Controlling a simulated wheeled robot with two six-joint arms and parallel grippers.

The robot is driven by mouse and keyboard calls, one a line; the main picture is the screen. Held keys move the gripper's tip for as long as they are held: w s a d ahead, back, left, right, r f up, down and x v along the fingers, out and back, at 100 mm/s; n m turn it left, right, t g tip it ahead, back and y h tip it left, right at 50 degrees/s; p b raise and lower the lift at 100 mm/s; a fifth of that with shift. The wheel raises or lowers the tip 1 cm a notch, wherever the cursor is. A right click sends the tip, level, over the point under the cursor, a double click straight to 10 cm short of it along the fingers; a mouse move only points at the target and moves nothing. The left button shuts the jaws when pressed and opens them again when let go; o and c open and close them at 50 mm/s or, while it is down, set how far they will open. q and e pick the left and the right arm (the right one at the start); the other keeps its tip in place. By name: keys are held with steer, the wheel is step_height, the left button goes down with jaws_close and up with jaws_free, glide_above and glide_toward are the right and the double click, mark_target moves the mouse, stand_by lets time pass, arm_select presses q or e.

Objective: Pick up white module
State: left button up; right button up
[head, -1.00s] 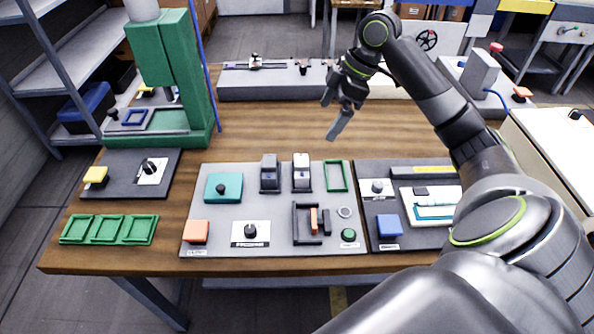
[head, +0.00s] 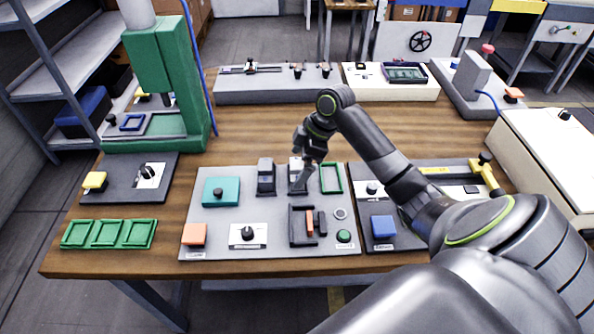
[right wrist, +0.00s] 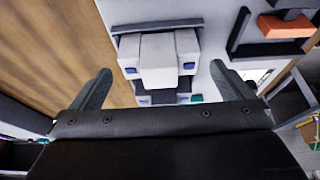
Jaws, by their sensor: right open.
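The white module (head: 294,166) stands in a dark holder on the light grey panel (head: 215,243), partly hidden by my right gripper in the head view. My right gripper (head: 303,180) is over it, with its fingers pointing down. In the right wrist view the white module (right wrist: 168,62) shows white blocks with small blue parts in a dark grey holder. It lies between the two spread fingers of the right gripper (right wrist: 163,78) in the picture. The gripper is open and empty. Whether the fingers touch the module, I cannot tell. My left gripper is not in view.
A dark grey module (head: 265,178) stands close on the left. A green frame (head: 331,178) is close on the right. A dark bracket (head: 293,228) with an orange piece (head: 309,222) lies in front.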

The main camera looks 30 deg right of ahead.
mark_target(297, 164)
steer(key=shift+x, duration=1)
steer(key=c, duration=1.1)
steer(key=shift+o, duration=0.2)
steer(key=shift+r, duration=0.15)
step_height(297, 164, up, 10)
steer(key=shift+f+b, duration=0.1)
steer(key=shift+b, duration=0.2)
